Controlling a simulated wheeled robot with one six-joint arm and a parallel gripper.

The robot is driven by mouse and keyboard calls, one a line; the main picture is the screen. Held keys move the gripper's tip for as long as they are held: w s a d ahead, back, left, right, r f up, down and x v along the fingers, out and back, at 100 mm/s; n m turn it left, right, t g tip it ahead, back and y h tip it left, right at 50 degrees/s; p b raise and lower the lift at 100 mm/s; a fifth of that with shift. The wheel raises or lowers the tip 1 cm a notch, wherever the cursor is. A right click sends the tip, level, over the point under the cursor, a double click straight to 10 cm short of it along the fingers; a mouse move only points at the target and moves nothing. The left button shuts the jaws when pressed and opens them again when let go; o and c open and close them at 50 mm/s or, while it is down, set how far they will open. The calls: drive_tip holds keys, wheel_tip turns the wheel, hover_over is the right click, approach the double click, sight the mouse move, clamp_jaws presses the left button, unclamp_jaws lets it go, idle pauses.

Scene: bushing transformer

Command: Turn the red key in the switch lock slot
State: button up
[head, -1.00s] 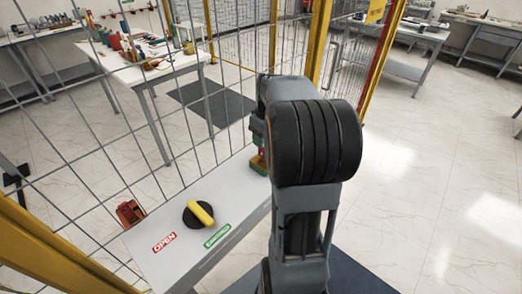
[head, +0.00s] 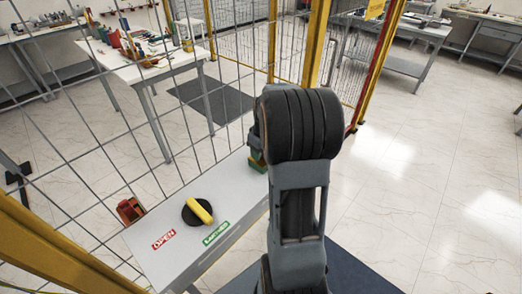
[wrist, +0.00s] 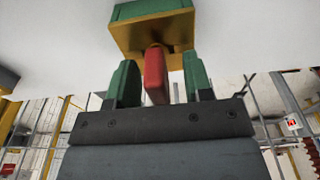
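The red key (wrist: 156,76) sticks out of the switch lock (wrist: 152,28), a yellow and green block on the white panel, in the wrist view. My gripper (wrist: 160,82) has its green fingers on either side of the key, with a visible gap on each side. It is open around the key, and the key's outer end lies between the fingers. In the head view the lock (head: 257,166) shows only partly at the panel's far right end. My arm hides the key and gripper there.
The white panel (head: 167,266) carries a yellow handle (head: 200,210) on a black disc, a red OPEN label (head: 164,239) and a green label (head: 216,233). A red-orange part (head: 130,210) sits at its left edge. Wire fence (head: 110,150) stands behind the panel.

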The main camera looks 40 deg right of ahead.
clamp_jaws()
drive_tip(key=n, duration=0.3)
drive_tip(key=shift+f+n+b, duration=0.1)
drive_tip(key=shift+n+b, duration=0.2)
drive_tip(key=shift+b, duration=0.1)
drive_tip(key=shift+n+y, duration=0.4)
drive_tip(key=shift+n, duration=0.8)
drive_tip(key=n, duration=0.3)
drive_tip(key=shift+s+n+g+b, duration=0.1)
drive_tip(key=shift+n+g+b, duration=0.2)
drive_tip(key=shift+b, duration=0.1)
drive_tip(key=shift+a+n, duration=0.1)
drive_tip(key=shift+n, duration=1.1)
